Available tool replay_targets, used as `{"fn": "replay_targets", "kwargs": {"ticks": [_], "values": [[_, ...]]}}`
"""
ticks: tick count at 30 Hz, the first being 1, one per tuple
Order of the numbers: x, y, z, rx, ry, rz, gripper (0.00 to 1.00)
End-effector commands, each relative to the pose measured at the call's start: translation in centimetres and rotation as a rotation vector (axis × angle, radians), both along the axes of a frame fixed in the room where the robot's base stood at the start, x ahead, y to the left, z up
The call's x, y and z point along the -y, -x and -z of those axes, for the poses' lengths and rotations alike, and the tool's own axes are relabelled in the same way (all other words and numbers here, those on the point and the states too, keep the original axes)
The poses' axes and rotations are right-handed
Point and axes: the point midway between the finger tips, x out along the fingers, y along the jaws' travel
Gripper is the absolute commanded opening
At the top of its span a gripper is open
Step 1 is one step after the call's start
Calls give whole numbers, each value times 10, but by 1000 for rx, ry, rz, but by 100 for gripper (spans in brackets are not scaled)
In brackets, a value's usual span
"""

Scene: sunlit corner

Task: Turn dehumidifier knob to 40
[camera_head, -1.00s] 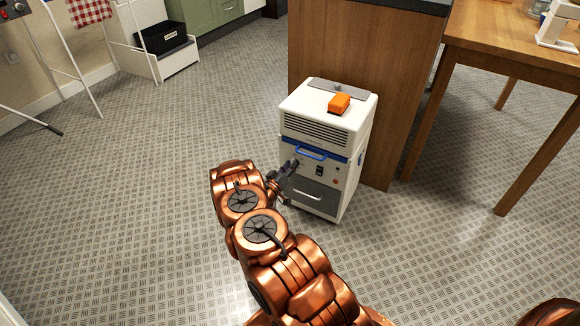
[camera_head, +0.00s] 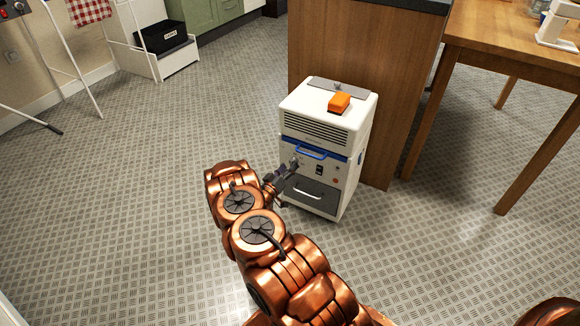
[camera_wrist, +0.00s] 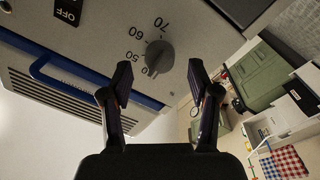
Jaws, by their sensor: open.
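The white dehumidifier (camera_head: 312,165) stands upright on the floor, with a blue handle (camera_head: 311,153) and a grey control panel. In the wrist view its dark round knob (camera_wrist: 159,57) sits on the panel beside the printed numbers 70, 60 and 50; a further mark by the knob's lower left is partly covered. Which mark the knob points at is hard to tell. My gripper (camera_wrist: 159,70) is open, with its two fingertips apart on either side of the knob in the picture. Contact cannot be made out. In the head view my gripper (camera_head: 288,168) is at the panel's left part.
An orange object (camera_head: 339,103) lies on top of the dehumidifier. A dark-fronted drawer with a handle (camera_head: 309,191) is below the panel. A wooden cabinet side (camera_head: 390,120) stands close behind, and a wooden table (camera_head: 515,55) is at right.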

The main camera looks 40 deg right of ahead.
Motion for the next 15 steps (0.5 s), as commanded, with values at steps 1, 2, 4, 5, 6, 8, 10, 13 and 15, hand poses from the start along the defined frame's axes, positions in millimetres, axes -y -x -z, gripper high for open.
{"fn": "replay_targets", "kwargs": {"ticks": [1,2,4,5,6,8,10,13,15], "values": [[-10,1,1,-4,-1,-5,61],[-16,3,2,-4,-2,-5,61],[-30,6,3,-6,-3,-5,61],[-35,8,3,-5,-2,-4,61],[-43,10,3,-4,0,-5,61],[-53,13,3,-3,1,-3,61],[-64,16,3,-2,2,-3,61],[-78,20,4,-3,1,-3,61],[-85,22,5,-3,0,-2,61]]}}
